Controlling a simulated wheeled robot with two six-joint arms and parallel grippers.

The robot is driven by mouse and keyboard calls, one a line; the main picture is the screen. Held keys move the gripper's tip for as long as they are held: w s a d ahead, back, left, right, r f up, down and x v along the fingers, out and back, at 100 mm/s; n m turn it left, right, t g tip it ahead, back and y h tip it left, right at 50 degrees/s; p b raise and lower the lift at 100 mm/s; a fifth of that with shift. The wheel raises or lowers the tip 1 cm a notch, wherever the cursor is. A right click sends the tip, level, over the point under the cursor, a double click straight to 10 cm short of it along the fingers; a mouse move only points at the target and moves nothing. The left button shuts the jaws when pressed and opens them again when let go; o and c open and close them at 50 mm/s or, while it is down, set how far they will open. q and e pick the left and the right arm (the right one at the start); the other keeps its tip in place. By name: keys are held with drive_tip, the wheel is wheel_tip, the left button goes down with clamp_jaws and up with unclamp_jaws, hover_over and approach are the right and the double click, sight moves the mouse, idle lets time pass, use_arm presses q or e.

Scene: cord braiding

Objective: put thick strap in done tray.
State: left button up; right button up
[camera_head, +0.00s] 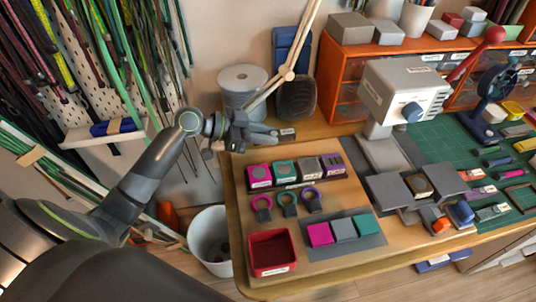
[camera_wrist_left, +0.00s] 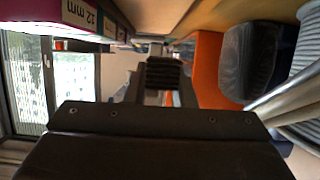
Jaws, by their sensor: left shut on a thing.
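My left gripper (camera_head: 282,134) is held out above the back left of the wooden table, behind the row of coloured blocks. It is shut on a small dark piece (camera_head: 288,132), which shows as a dark ribbed shape (camera_wrist_left: 165,73) in the left wrist view; I cannot tell for certain that it is the thick strap. A red tray (camera_head: 272,269) with a pale label sits at the table's front left corner; its label is too small to read, so I cannot confirm it is the done tray. My right gripper is not in view.
A dark rack (camera_head: 297,184) of coloured blocks and several rings (camera_head: 287,198) lie between gripper and red tray. A grey mat (camera_head: 345,249) with three coloured blocks is right of the tray. A grey press (camera_head: 400,95) stands further right. A white bin (camera_head: 209,238) stands below the table's left edge.

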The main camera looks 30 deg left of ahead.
sight(265, 154)
use_arm(q)
drive_tip(key=shift+f, duration=2.35)
drive_tip(key=shift+f+b, duration=0.2)
drive_tip(key=shift+b, duration=0.15)
drive_tip(key=o, duration=1)
drive_tip(key=shift+r, duration=0.1)
